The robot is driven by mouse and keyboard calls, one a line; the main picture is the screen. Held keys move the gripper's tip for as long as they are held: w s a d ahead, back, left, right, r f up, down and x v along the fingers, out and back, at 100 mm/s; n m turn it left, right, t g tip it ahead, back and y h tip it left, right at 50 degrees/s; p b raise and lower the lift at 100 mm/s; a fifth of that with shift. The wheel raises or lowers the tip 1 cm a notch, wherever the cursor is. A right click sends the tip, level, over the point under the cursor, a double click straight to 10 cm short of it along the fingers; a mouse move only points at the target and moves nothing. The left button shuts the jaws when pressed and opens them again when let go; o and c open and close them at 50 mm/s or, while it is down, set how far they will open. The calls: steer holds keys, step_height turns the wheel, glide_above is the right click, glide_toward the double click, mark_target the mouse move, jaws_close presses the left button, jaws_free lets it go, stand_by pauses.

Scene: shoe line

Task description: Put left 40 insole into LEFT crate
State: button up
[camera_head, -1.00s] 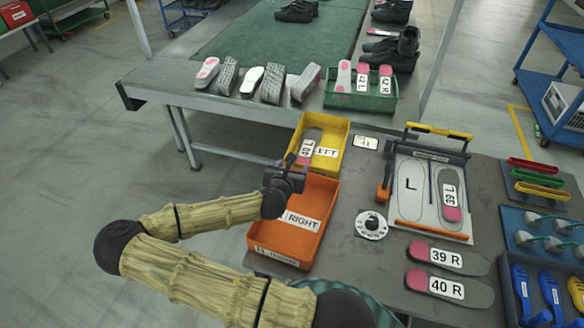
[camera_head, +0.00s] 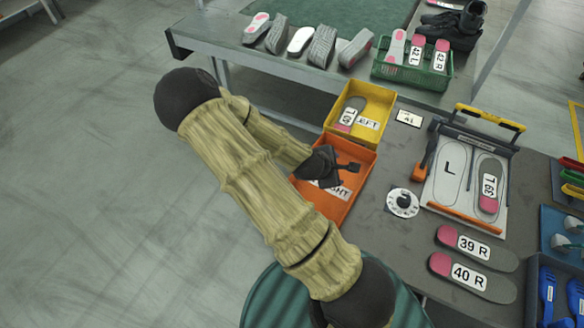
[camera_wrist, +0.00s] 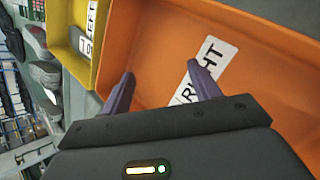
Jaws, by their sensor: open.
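The yellow LEFT crate (camera_head: 377,113) stands at the back of the table's left side. A grey insole with a pink heel and a white 40 label (camera_head: 347,117) lies inside it, tilted; its side letter is too small to read. In the wrist view, the LEFT crate (camera_wrist: 69,57) shows at the upper left with part of this insole (camera_wrist: 83,42). My gripper (camera_head: 347,174) is over the orange RIGHT crate (camera_head: 334,209), just in front of the LEFT crate. In the wrist view its fingers (camera_wrist: 165,88) are apart with nothing between them.
Insoles 39 R (camera_head: 475,246) and 40 R (camera_head: 470,276) lie at the front right. A two-place fixture (camera_head: 452,193) holds a 39 insole (camera_head: 489,187) in its right place. A white dial (camera_head: 402,203) sits left of it. A green basket (camera_head: 399,73) and several shoe parts stand behind.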

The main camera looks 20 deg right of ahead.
steer(key=a+m+y, duration=0.1)
steer(key=m, duration=0.1)
steer(key=s+a+m+g+y, duration=0.1)
steer(key=a, duration=0.1)
steer(key=shift+s+a+r+m, duration=0.2)
steer(key=shift+a+m, duration=0.05)
steer(key=shift+m, duration=0.15)
steer(key=s+a+r+m+y, duration=0.2)
steer(key=a+r+m, duration=0.3)
steer(key=r, duration=0.3)
steer(key=s+a+r+m+y, duration=0.3)
steer(key=a+r+m, duration=0.2)
steer(key=a+r, duration=0.3)
steer(key=shift+s, duration=0.4)
steer(key=shift+r, duration=0.1)
steer(key=shift+c, duration=0.4)
steer(key=c, duration=0.4)
steer(key=shift+d, duration=0.1)
steer(key=shift+c, duration=0.4)
